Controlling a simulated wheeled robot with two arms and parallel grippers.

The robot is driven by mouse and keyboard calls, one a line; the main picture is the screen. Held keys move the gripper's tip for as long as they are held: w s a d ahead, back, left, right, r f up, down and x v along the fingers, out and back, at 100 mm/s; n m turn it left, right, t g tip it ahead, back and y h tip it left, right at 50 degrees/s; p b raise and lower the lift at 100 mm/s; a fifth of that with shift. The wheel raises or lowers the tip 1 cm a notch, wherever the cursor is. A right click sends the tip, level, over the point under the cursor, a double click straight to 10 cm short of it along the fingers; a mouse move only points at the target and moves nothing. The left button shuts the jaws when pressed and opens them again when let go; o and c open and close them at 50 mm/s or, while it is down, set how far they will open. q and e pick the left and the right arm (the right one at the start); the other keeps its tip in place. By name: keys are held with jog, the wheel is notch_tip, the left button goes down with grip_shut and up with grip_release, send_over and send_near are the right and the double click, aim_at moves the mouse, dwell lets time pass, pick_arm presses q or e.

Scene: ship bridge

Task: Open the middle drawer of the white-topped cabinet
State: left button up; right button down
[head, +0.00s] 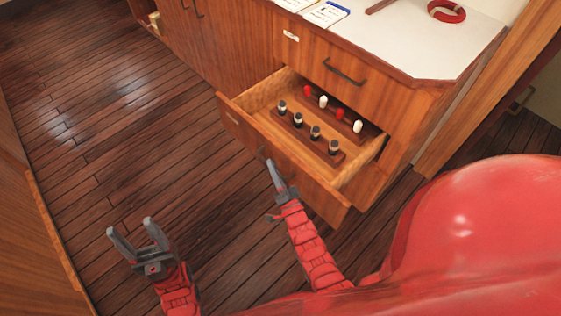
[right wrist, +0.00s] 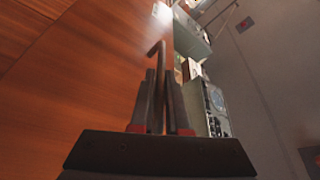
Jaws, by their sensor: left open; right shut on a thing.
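The white-topped cabinet (head: 414,42) stands at the upper right of the head view. Its drawer below the top one, the middle drawer (head: 248,134), is pulled well out and its inside shows. My right gripper (head: 268,166) is at the front of this drawer, shut on its dark handle. In the right wrist view the bent handle (right wrist: 157,62) sits between the fingers of my right gripper (right wrist: 158,85). The top drawer (head: 318,62) is shut, with a dark handle. Anything below the open drawer is hidden. My left gripper (head: 132,228) is open and empty above the floor.
The open drawer holds several black, red and white knobbed pieces (head: 315,132) in wooden racks. A red ring (head: 446,11) and booklets (head: 326,13) lie on the white top. Plank floor (head: 120,130) is clear to the left. A wooden panel (head: 30,230) edges the lower left.

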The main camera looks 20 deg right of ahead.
jog(key=shift+s+a+f, duration=0.1)
jog(key=shift+s+a, duration=0.05)
jog(key=shift+a, duration=0.2)
jog(key=c, duration=0.9)
grip_release()
jog(key=v, duration=1.7)
jog(key=shift+s, duration=0.2)
